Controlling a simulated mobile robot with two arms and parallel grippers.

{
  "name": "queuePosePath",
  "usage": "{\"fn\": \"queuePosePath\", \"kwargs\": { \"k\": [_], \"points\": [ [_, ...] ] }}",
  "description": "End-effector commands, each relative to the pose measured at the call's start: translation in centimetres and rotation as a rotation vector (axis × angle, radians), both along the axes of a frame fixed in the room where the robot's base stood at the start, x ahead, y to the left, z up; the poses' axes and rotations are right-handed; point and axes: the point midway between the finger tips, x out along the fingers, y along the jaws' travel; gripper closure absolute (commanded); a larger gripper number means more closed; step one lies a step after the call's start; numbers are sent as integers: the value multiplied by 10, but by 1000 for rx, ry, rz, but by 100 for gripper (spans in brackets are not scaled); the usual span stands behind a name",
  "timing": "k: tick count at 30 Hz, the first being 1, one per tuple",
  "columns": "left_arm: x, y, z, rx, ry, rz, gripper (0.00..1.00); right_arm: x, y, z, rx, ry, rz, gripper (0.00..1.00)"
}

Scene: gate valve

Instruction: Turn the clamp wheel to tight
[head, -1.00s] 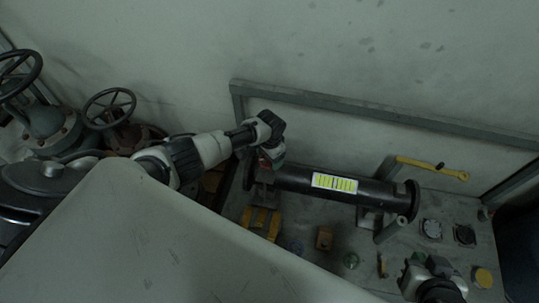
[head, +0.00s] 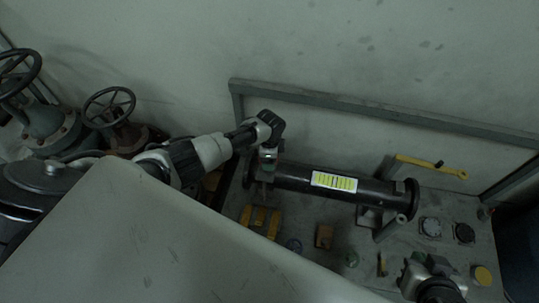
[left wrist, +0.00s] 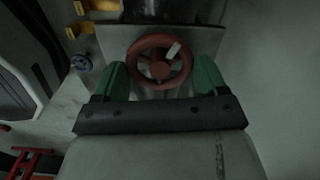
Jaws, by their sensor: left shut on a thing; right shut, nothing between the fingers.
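The clamp wheel (left wrist: 160,70) is a small red handwheel with spokes and a pale mark on its upper right, seen in the left wrist view. The green fingers of my left gripper (left wrist: 160,82) stand on either side of its rim, shut on it. In the head view my left gripper (head: 267,160) is at the left end of the dark pipe (head: 290,178), and the wheel is hidden there. My right gripper (head: 424,266) is low at the right over the bench, shut and empty; its fingertips are hard to make out.
The pipe lies on a grey bench (head: 400,250) with a yellow lever (head: 430,167) behind its right end. Yellow blocks (head: 260,221) and small parts lie in front. A raised frame (head: 380,115) edges the back. Large handwheels (head: 109,106) stand at the far left.

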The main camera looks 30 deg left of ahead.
Motion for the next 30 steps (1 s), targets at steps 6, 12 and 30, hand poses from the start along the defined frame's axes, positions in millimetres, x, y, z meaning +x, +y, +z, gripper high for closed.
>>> {"fn": "queuePosePath", "kwargs": {
  "k": [6,12,30],
  "points": [
    [-1,-1,0,-2,1,-53,51,0,0,0,1,-3,0,100],
    [-1,-1,0,-2,2,-65,51,0,0,0,1,-4,0,100],
    [0,0,0,-1,1,-64,2,1,1,0,1,-5,2,100]
  ]
}}
